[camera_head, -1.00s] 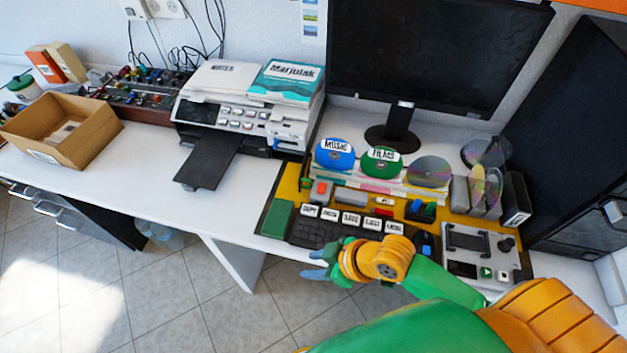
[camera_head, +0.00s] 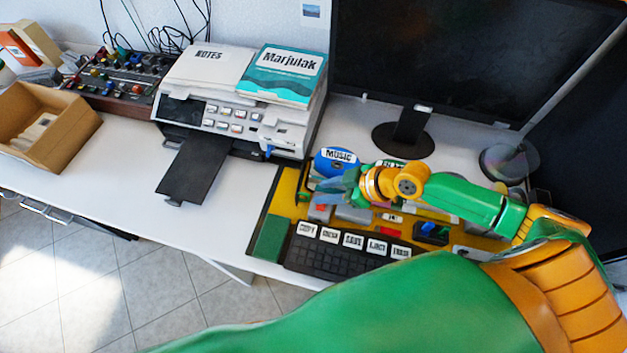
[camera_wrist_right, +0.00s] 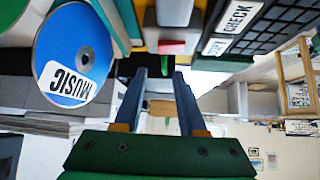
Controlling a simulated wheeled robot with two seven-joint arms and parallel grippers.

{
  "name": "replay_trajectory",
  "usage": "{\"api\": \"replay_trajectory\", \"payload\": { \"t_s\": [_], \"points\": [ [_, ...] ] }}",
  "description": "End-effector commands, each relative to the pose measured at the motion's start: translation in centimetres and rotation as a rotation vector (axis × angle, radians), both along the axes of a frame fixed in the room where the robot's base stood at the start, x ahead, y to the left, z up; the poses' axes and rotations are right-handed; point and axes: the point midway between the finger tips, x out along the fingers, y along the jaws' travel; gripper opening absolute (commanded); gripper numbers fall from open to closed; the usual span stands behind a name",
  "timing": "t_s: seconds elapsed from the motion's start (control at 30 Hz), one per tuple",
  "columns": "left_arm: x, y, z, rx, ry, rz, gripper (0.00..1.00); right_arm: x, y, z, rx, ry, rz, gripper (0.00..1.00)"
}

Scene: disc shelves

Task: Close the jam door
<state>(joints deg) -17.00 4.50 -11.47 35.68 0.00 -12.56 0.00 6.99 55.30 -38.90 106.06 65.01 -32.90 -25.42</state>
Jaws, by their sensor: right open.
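The printer (camera_head: 215,118) stands on the desk left of the monitor. A pale panel (camera_head: 288,132) is at its front right corner, with a small blue part (camera_head: 268,151) beside it. I cannot tell for certain whether this panel is the jam door, or how far it is open. My right gripper (camera_head: 338,187) is to the right of the printer, in front of the blue MUSIC disc (camera_head: 330,164) and over the yellow board. In the right wrist view its two blue-grey fingers (camera_wrist_right: 156,85) are apart with nothing between them. My left gripper is not in view.
Books (camera_head: 285,75) lie on the printer, and its black tray (camera_head: 195,165) juts forward. The yellow board (camera_head: 285,190) carries a keyboard (camera_head: 340,262) and buttons. A monitor (camera_head: 430,55) stands behind.

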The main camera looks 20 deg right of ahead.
Motion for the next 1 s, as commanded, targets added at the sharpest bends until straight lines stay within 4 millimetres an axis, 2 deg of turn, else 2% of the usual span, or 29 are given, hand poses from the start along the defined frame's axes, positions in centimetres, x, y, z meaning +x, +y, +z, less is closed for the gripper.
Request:
{"api": "replay_trajectory", "payload": {
  "t_s": [0.1, 0.23, 0.53, 0.67, 0.7, 1.0],
  "points": [
    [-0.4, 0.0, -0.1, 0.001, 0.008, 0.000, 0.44, 1.2, 1.5, -1.7, 0.004, -0.001, -0.001, 0.40],
    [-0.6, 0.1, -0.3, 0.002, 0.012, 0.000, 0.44, 2.0, 2.5, -3.1, 0.002, -0.001, 0.001, 0.40],
    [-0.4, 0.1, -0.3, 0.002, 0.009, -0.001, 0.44, 2.2, 2.8, -3.5, 0.000, 0.000, 0.001, 0.40],
    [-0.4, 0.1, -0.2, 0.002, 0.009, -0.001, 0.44, 2.2, 2.8, -3.5, 0.000, 0.000, 0.001, 0.05],
    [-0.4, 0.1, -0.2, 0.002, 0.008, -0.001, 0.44, 2.2, 2.8, -3.5, 0.000, 0.000, 0.001, 0.00],
    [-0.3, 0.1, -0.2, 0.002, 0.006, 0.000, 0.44, 2.2, 2.7, -3.5, 0.000, 0.000, 0.001, 0.00]
  ]
}}
